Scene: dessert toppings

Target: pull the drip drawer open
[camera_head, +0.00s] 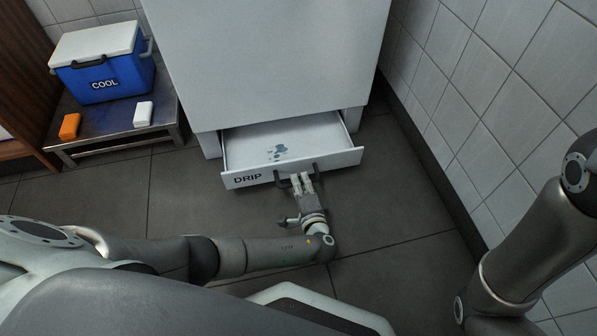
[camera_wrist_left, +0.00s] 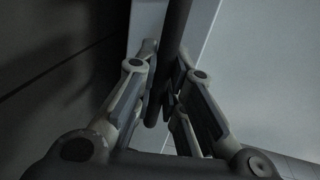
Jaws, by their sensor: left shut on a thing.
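The white drip drawer (camera_head: 237,151), marked DRIP on its front, is pulled partway out from under a white cabinet. A grey-blue puddle mark shows on its floor. My left gripper (camera_head: 302,181) is shut on the dark bar handle (camera_head: 281,183) at the drawer's front. In the left wrist view my left gripper (camera_wrist_left: 166,75) has its fingers on both sides of the dark handle bar (camera_wrist_left: 171,50). My right arm shows at the right edge, but its gripper is out of view.
The white cabinet (camera_head: 265,60) stands over the drawer. A blue cooler (camera_head: 117,80), an orange item (camera_head: 70,126) and a white item (camera_head: 143,114) sit on a low metal table (camera_head: 95,127) at the left. A tiled wall (camera_head: 480,90) is on the right. Floor before the drawer is clear.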

